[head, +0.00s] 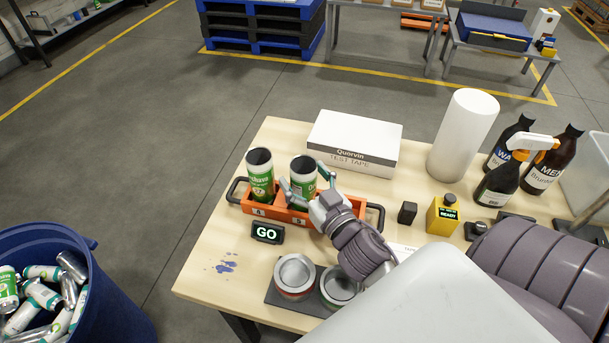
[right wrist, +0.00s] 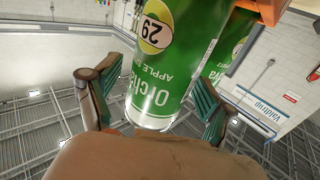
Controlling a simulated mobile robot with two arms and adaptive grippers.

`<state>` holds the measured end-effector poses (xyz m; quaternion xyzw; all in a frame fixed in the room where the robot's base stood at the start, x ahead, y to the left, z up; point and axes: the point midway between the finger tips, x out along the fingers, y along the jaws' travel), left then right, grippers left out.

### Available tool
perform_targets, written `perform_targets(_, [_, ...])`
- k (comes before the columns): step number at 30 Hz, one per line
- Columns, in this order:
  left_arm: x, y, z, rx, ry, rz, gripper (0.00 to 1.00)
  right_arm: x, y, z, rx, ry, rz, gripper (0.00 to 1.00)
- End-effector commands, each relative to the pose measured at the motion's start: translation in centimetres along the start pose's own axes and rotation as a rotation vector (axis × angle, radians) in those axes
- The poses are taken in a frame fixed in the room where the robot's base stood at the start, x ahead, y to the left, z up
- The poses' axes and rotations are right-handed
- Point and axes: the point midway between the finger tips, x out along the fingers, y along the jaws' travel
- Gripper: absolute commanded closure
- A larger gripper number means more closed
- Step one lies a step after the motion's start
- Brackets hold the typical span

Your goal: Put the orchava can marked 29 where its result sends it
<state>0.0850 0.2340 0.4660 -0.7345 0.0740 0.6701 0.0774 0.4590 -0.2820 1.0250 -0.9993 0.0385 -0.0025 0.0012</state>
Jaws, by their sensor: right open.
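The green and white orchava can marked 29 (right wrist: 160,65) shows large in the right wrist view, between my right gripper's fingers. In the head view it appears to be the right one of two open-topped cans (head: 303,168), upright in the orange carrier (head: 243,205). My right gripper (head: 304,180) is open, one finger on each side of this can; contact cannot be told. Its fingers also show in the right wrist view (right wrist: 150,92). A second similar can (head: 260,178) stands at the carrier's left. A small black display (head: 268,233) reads GO in green. My left gripper is not in view.
Two round holders, one red-ringed (head: 294,277) and one green-ringed (head: 340,287), sit on a dark mat in front. A blue bin (head: 115,290) of cans stands left of the table.

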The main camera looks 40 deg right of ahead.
Motion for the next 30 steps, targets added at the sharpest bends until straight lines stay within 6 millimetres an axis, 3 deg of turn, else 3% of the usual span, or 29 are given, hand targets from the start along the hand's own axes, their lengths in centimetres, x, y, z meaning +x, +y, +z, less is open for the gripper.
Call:
perform_targets(5, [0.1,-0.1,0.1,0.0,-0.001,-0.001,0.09,-0.6,0.0,0.0,0.001,-0.002,0.0,0.18])
perform_targets(21, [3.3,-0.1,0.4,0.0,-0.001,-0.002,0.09,-10.5,0.1,0.1,0.001,-0.003,0.002,0.18])
perform_targets(30, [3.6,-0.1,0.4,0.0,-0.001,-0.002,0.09,-12.0,0.0,-0.3,-0.001,0.001,0.001,0.18])
